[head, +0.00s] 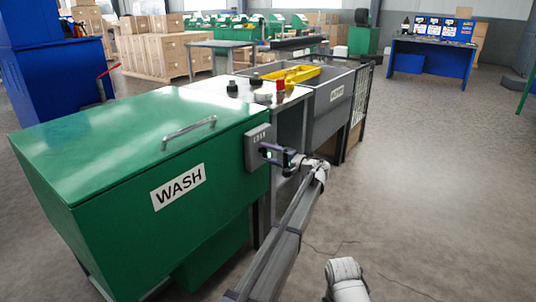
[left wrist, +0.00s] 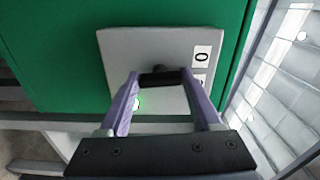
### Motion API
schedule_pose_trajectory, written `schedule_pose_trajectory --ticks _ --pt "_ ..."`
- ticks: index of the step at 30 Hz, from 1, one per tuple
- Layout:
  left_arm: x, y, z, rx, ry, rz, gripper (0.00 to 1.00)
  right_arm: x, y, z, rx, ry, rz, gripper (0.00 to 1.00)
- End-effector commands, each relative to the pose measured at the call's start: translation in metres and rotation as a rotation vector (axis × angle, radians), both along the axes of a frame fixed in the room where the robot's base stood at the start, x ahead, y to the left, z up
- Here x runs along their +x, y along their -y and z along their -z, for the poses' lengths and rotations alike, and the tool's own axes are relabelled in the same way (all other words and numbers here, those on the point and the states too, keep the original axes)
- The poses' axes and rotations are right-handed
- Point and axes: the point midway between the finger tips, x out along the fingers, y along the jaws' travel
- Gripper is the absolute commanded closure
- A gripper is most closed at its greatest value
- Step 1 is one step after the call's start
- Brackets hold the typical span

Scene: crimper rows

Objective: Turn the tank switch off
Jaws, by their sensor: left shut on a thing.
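The tank switch is a black handle (left wrist: 160,78) on a grey switch box (head: 257,143) fixed to the right end of the green WASH tank (head: 140,140). In the left wrist view the box's plate (left wrist: 125,48) bears a white label with a 0 (left wrist: 202,57) and a second label partly hidden below it. The handle's exact setting is hard to tell.
A grey tank (head: 334,98) with a yellow tray (head: 290,76) stands beyond the WASH tank, with a worktop (head: 268,93) between them. A lid handle (head: 188,132) sits on the WASH tank. The floor (head: 430,190) to the right is clear.

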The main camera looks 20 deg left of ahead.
Motion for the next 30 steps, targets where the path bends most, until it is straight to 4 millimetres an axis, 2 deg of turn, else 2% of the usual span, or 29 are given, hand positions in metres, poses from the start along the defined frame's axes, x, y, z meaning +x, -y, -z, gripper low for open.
schedule_pose_trajectory --ticks 6,15,30 --pt "-0.0007 0.0006 0.001 -0.064 0.171 -0.001 0.91 0.0 0.0001 0.0005 0.0 0.0 0.0 0.5" --pt "-0.0006 0.0008 0.0013 -0.125 0.34 -0.001 0.91 0.0 0.0 0.0008 0.0 0.0 0.0 0.5" --pt "-0.0007 0.0009 0.0015 -0.157 0.427 -0.001 0.91 -0.0001 0.0 0.001 0.0 0.0 0.0 0.5"
